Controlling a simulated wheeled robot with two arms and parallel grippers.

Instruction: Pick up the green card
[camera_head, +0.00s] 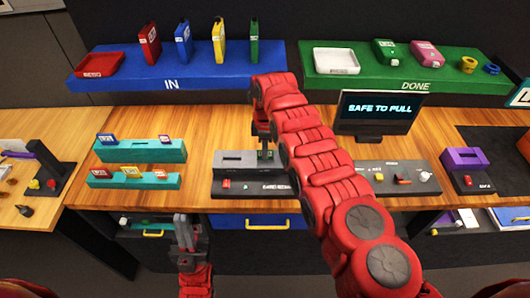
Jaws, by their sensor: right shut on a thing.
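The green card (264,156) shows only as a small dark green patch at the grey reader block (235,160) on the middle console. My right gripper (264,145) points down over the right side of this block and is shut on the card. The fingers hide most of the card, so I cannot tell whether it still sits in a slot. My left gripper (182,222) is low in front of the table's front edge, away from the cards. Its finger gap is too small to make out.
Two teal racks (158,151) with several small cards stand at left. A monitor (378,114) reading "SAFE TO PULL" stands right of my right arm. The blue IN shelf (130,70) and green DONE shelf (400,70) hold items behind. Bare wood lies between racks and console.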

